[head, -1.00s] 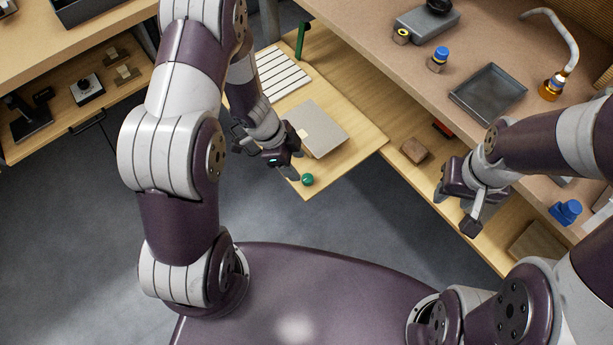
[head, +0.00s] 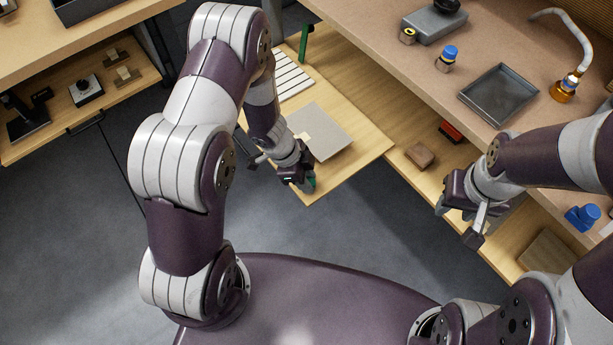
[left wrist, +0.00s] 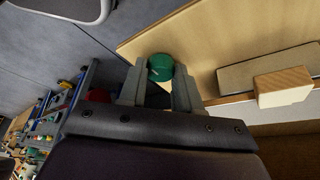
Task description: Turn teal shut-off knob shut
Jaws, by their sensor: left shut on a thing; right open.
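The teal shut-off knob (left wrist: 160,66) sits near the corner of the light wooden board (left wrist: 190,30) in the left wrist view. In the head view only a sliver of the knob (head: 312,182) shows beside my left gripper (head: 304,184). My left gripper is shut on the knob, with one finger on each side of it in the left wrist view (left wrist: 160,82). The knob's lower part is hidden between the fingers. My right gripper (head: 462,215) is open and empty, in front of the right bench's lower shelf.
A grey flat panel (head: 322,132) with a small pale block lies on the board, behind the knob. A white slatted piece (head: 290,78) and a green upright post (head: 305,42) are further back. A brown block (head: 419,156) lies on the shelf. A dark tray (head: 499,94) stands on the bench.

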